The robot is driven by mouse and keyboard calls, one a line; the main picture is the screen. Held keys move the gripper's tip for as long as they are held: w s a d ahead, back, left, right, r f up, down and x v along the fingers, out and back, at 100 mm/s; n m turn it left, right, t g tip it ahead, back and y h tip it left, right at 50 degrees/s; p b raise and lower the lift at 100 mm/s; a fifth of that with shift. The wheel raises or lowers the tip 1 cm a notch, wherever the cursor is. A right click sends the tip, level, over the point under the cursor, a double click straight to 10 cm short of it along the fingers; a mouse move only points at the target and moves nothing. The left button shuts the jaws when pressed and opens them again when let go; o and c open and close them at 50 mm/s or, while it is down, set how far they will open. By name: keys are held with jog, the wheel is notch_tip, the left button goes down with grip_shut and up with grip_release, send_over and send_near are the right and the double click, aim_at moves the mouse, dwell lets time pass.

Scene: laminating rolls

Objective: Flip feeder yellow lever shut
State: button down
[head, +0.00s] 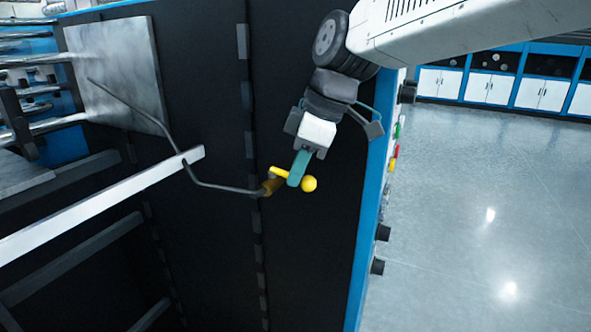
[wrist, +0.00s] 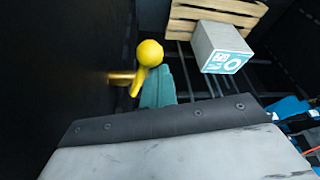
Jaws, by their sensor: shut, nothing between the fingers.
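The yellow lever (head: 309,184) has a round ball end and a short yellow arm on a brass-coloured pivot (head: 271,186), on the black machine wall. In the head view the ball is at the lower right of the pivot. My gripper (head: 296,180) is shut and empty, its teal fingers over the lever's arm, hiding part of it. In the wrist view the yellow ball (wrist: 150,53) stands just beyond my teal fingertips (wrist: 158,88), with the brass pivot at its left. I cannot tell whether the fingers touch the lever.
A bent grey rod (head: 145,118) runs from a metal plate (head: 118,72) to near the pivot. A white bar (head: 100,205) crosses at the left. In the wrist view a grey box (wrist: 218,45) and a wooden crate (wrist: 185,20) lie below. Open floor (head: 480,220) is at the right.

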jog(key=shift+a, duration=0.1)
dwell(0.4)
send_near(275, 168)
jog(key=s+r, duration=0.3)
jog(key=s, duration=0.2)
jog(key=shift+d, duration=0.4)
jog(key=shift+s, duration=0.1)
